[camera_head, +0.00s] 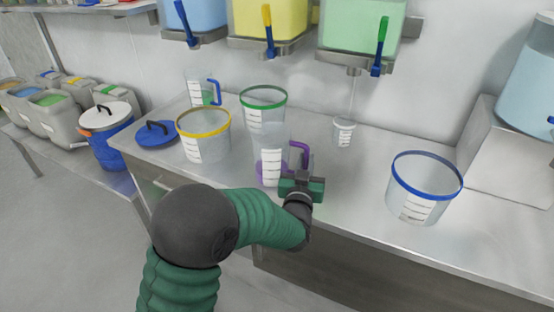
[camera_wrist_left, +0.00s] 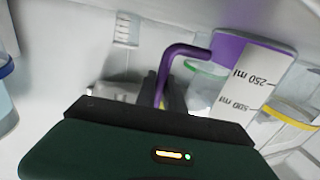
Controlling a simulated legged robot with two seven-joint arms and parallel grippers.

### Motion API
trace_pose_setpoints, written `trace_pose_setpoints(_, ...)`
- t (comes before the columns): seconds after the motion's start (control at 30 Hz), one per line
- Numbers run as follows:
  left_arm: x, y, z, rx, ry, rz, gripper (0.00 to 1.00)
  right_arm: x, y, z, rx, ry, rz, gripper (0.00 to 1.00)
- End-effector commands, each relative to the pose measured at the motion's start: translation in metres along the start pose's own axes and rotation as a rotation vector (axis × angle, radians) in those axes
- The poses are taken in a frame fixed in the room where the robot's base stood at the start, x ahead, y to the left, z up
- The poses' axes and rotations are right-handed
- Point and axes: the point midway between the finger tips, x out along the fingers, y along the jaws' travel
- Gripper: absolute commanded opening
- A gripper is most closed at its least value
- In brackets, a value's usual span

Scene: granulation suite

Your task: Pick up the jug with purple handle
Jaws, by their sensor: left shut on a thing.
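The jug with the purple handle (camera_head: 271,165) is clear with a white scale label and stands near the front of the steel counter in the head view. Its purple handle (camera_head: 304,152) is on its right side. My left gripper (camera_head: 303,178) is at the handle and shut on it. In the left wrist view the jug (camera_wrist_left: 252,62) shows its purple base and label, and the purple handle (camera_wrist_left: 166,72) runs down to the jaws. The fingertips are mostly hidden behind the gripper body. My right gripper is not in view.
Clear buckets with yellow (camera_head: 203,140), green (camera_head: 263,112) and blue (camera_head: 424,192) rims stand on the counter (camera_head: 345,200). A jug with a blue handle (camera_head: 213,90) and a small cup (camera_head: 343,132) stand behind. Dispensers with taps (camera_head: 268,30) hang above. Free counter lies right of the gripper.

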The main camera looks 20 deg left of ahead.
Motion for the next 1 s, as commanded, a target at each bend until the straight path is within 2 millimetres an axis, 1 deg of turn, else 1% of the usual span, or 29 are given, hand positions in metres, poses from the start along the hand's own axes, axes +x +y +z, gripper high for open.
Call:
trace_pose_setpoints(0.03, -0.001, 0.0, 0.004, -0.001, -0.01, 0.001, 0.0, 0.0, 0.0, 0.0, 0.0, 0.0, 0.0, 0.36)
trace_pose_setpoints(0.67, -0.001, 0.0, 0.003, 0.0, -0.009, 0.001, 0.0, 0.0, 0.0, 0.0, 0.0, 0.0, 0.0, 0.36)
trace_pose_setpoints(0.77, -0.001, 0.0, -0.002, -0.001, -0.008, 0.001, 0.0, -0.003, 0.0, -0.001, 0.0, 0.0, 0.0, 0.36)
trace_pose_setpoints(0.83, -0.001, 0.001, -0.009, 0.0, -0.007, 0.002, 0.0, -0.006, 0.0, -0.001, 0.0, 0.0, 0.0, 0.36)
trace_pose_setpoints(1.0, -0.001, 0.0, -0.036, -0.001, -0.001, 0.001, 0.0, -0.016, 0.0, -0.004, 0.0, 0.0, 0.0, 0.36)
